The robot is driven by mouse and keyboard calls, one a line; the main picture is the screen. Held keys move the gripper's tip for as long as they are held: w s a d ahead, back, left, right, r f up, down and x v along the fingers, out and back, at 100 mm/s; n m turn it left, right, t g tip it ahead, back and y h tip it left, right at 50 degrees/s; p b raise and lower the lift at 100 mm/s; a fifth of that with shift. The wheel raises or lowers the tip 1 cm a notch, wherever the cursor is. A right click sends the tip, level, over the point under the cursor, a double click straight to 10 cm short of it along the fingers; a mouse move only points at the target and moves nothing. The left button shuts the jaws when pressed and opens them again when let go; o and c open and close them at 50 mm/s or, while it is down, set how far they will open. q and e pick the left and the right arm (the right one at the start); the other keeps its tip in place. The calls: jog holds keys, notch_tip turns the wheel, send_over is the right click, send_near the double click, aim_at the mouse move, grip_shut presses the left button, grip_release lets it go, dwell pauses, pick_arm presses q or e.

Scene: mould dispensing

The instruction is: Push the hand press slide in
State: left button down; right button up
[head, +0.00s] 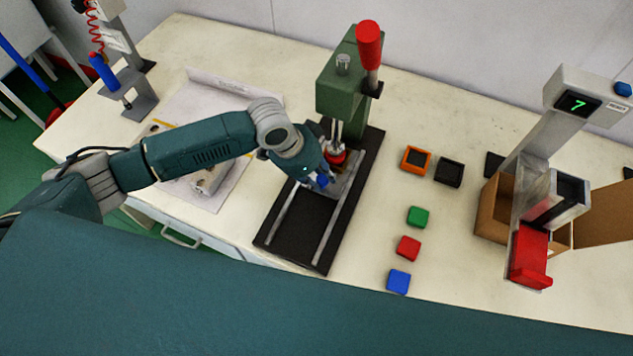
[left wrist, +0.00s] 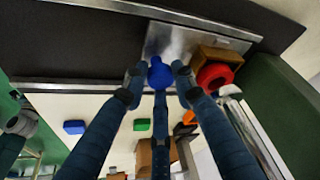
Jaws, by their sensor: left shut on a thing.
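The green hand press (head: 340,85) with a red lever handle (head: 369,45) stands on a black base with two metal rails (head: 338,225). Its metal slide plate (head: 350,186) lies on the rails near the press head, with a red round part (head: 336,157) on it. My left gripper (head: 323,178) is shut on the slide's blue knob (left wrist: 160,73), its fingers around the knob in the left wrist view. The slide plate (left wrist: 190,40) and the red ring (left wrist: 215,76) also show there. My gripper hides part of the slide. My right gripper is not in view.
Right of the press lie orange (head: 416,160) and black (head: 449,172) square moulds and green (head: 417,216), red (head: 408,248) and blue (head: 398,281) blocks. A dispenser (head: 545,200) showing 7 and a cardboard box (head: 493,208) stand further right. The front rails are clear.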

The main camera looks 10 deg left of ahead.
pick_arm(q)
jog(key=shift+w+d+r, duration=0.1)
jog(key=shift+w+r, duration=0.2)
jog(key=shift+w, duration=0.05)
jog(key=c, duration=1.4)
grip_release()
jog(key=shift+w, duration=0.1)
jog(key=shift+d+f, duration=0.1)
jog(key=shift+f, duration=0.05)
jog(key=v, duration=1.2)
jog(key=shift+f, duration=0.1)
